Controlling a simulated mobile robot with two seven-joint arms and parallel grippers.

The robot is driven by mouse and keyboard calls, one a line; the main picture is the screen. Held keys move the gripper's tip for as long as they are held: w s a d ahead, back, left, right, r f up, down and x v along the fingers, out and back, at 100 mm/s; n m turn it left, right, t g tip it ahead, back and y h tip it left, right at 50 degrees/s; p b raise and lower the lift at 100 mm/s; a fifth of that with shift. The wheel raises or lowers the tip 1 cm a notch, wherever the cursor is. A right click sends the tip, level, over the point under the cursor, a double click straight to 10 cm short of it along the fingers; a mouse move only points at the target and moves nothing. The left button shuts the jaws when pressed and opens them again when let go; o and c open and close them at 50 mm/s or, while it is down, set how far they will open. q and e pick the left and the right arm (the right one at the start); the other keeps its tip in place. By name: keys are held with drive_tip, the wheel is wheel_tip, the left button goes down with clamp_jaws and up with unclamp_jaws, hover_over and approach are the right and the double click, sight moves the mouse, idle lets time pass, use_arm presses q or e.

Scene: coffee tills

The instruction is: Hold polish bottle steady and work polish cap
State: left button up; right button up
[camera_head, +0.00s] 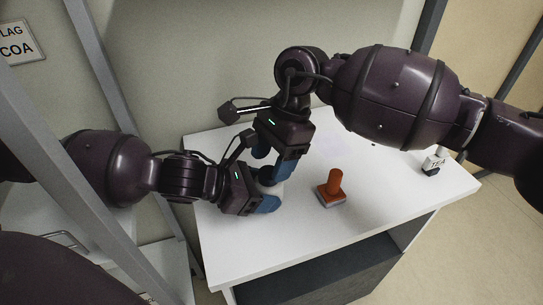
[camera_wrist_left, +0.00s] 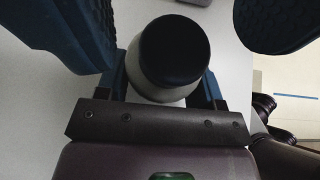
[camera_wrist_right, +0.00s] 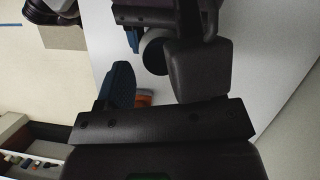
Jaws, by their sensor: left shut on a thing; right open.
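The polish bottle shows in the left wrist view with a black round cap (camera_wrist_left: 175,48) on top of a pale body (camera_wrist_left: 160,92). My left gripper (camera_head: 269,192) is shut on the bottle body low over the white table. In the head view the bottle is mostly hidden between my grippers. My right gripper (camera_head: 273,162) is open and close above the cap. In the right wrist view the black cap (camera_wrist_right: 155,57) lies just beyond the fingers, apart from the right fingertips as far as I can tell.
The white table (camera_head: 330,235) has a stamp with an orange-red handle (camera_head: 334,182) right of the bottle. A small black-and-white item marked TEA (camera_head: 432,163) stands near the right edge. Grey posts (camera_head: 150,110) stand left. The table's front is clear.

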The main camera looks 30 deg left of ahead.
drive_tip(key=shift+n, duration=0.9)
drive_tip(key=shift+f, duration=0.1)
drive_tip(key=shift+f, duration=0.85)
drive_tip(key=c, duration=0.8)
drive_tip(key=m+y, duration=0.1)
drive_tip(key=m, duration=0.3)
drive_tip(key=shift+s+d+m+t, duration=0.1)
drive_tip(key=shift+d+m+t, duration=0.05)
drive_tip(key=shift+m+t, duration=0.25)
drive_tip(key=m+t+y, duration=0.1)
drive_tip(key=m, duration=0.4)
drive_tip(key=shift+s, duration=0.1)
drive_tip(key=o, duration=0.8)
